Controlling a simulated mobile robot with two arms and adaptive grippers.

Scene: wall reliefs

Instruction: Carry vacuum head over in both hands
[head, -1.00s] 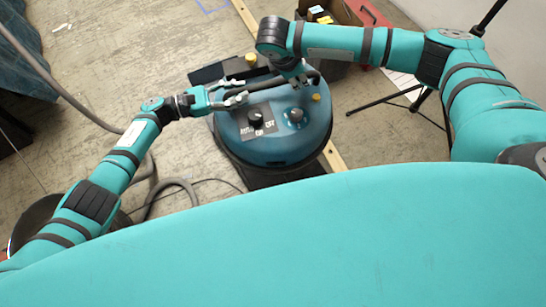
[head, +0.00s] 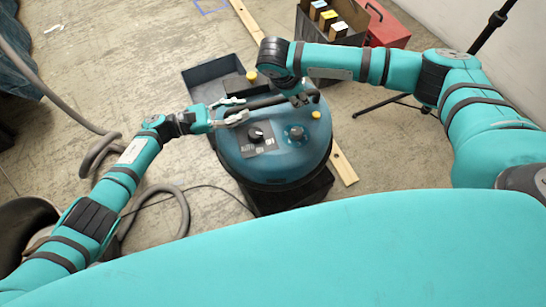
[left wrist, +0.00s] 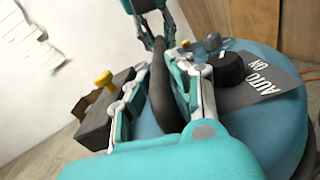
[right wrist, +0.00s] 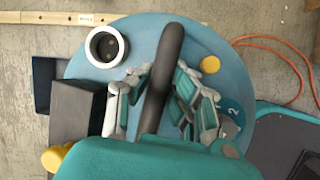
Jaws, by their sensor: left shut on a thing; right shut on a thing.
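The vacuum head (head: 275,155) is a blue round dome with a dark control panel, a black knob and a yellow cap. It also shows in the left wrist view (left wrist: 262,115) and the right wrist view (right wrist: 135,38). Its black bar handle (right wrist: 167,60) runs across the top. My left gripper (head: 240,112) is shut on the handle at its left part. My right gripper (head: 300,98) is shut on the handle further right. In both wrist views the fingers lie on either side of the handle. What is beneath the head is mostly hidden.
A dark open bin (head: 205,80) shows behind the head. A box with several coloured packs (head: 345,18) and a red case (head: 385,25) stand at the back right, near black tripod legs (head: 385,103). A grey hose (head: 95,155) lies left. A wooden strip (head: 343,165) lies on the floor.

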